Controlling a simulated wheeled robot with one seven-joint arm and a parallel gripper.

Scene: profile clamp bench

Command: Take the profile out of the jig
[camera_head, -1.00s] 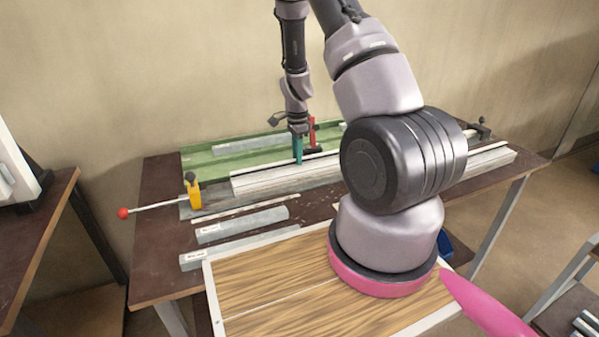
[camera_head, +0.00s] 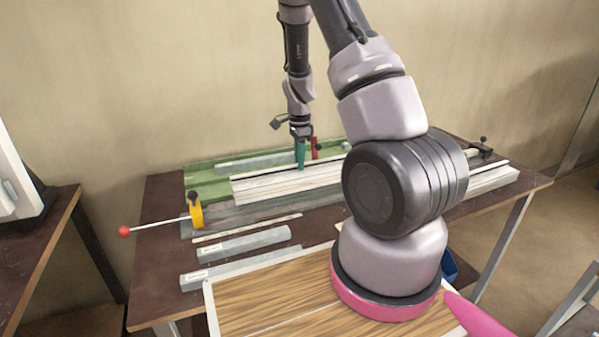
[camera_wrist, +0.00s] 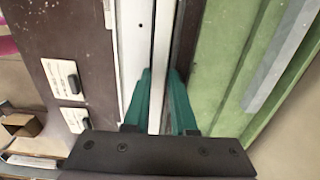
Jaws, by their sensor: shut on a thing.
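The long pale profile (camera_head: 270,186) lies lengthwise along the jig (camera_head: 225,217) on the bench, its middle hidden behind my arm. My gripper (camera_head: 300,155) points down at its far side, with teal fingers shut on it. In the wrist view, the fingers of my gripper (camera_wrist: 159,80) stand on either side of the narrow pale profile (camera_wrist: 160,50). The profile's left part looks raised above the jig; I cannot tell whether its whole length is clear. A yellow clamp (camera_head: 196,214) with a red-ended lever stands at the jig's left end, apart from the profile.
A green tray (camera_head: 203,182) holding a grey bar lies behind the jig. Labelled grey bars (camera_head: 243,243) lie in front. A wood-grained board (camera_head: 280,290) is nearest me. A red handle (camera_head: 316,149) stands beside my gripper. A dark clamp knob (camera_head: 483,141) is at the right end.

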